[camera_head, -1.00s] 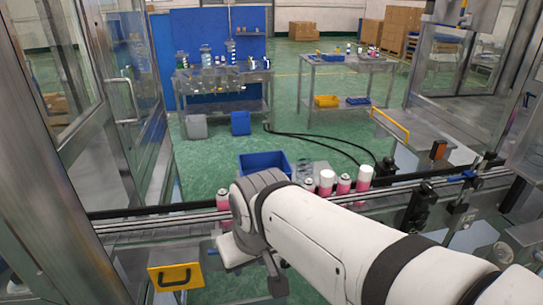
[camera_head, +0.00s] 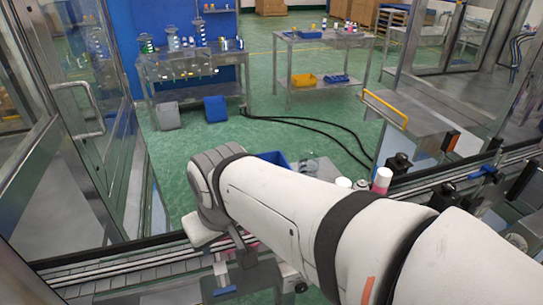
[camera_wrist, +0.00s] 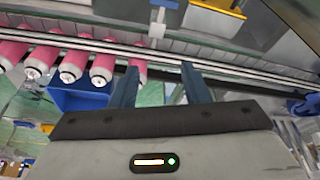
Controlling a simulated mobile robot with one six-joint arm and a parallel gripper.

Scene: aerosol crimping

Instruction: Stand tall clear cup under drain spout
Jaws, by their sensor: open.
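My gripper (camera_wrist: 161,82) is open in the wrist view, with two dark blue fingers apart and nothing between them. It faces the conveyor rails. I cannot make out the tall clear cup or the drain spout for certain. Clear vessels, one of them a greenish flask (camera_head: 173,40), stand on the far left bench (camera_head: 160,98). Some clear shapes (camera_head: 318,168) also show beside the blue bin (camera_head: 273,158), partly hidden by my arm and too small to tell.
Several pink cans (camera_wrist: 72,62) line the conveyor (camera_wrist: 225,68); a white-capped one (camera_head: 382,180) shows right of my arm. A second bench (camera_head: 325,38) holds small items. Glass door panels stand at left. Black cables (camera_head: 310,122) cross the green floor.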

